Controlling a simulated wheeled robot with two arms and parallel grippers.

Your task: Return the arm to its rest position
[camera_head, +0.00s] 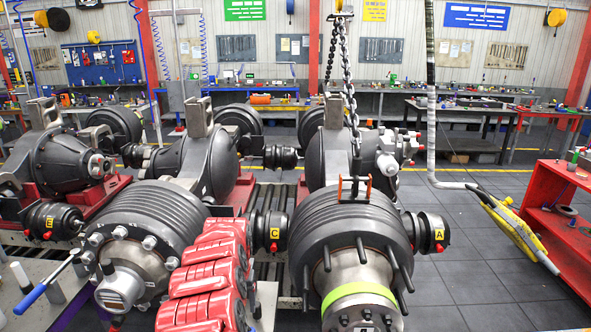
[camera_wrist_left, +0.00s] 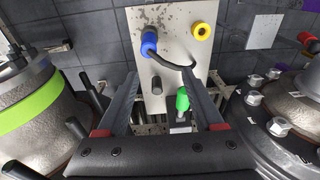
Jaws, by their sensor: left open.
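My left gripper (camera_wrist_left: 160,88) is open in the left wrist view, its two dark fingers spread apart. I see nothing held between them. A green-handled item (camera_wrist_left: 182,101) shows near the inner side of the right finger; I cannot tell the gap between them. A light panel (camera_wrist_left: 172,30) with a blue-ended cable (camera_wrist_left: 149,42) and a yellow ring (camera_wrist_left: 201,31) lies beyond the fingers. The drum with the lime band (camera_wrist_left: 30,106) is to the left, and a bolted hub (camera_wrist_left: 277,126) is to the right. I cannot make out either gripper in the head view.
Two ribbed drums (camera_head: 355,238) (camera_head: 150,222) flank a row of red caliper-like parts (camera_head: 210,278) in the head view. A chain (camera_head: 349,90) hangs to an orange hook piece above the right drum. A red shelf (camera_head: 560,222) stands at right; some floor before it is clear.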

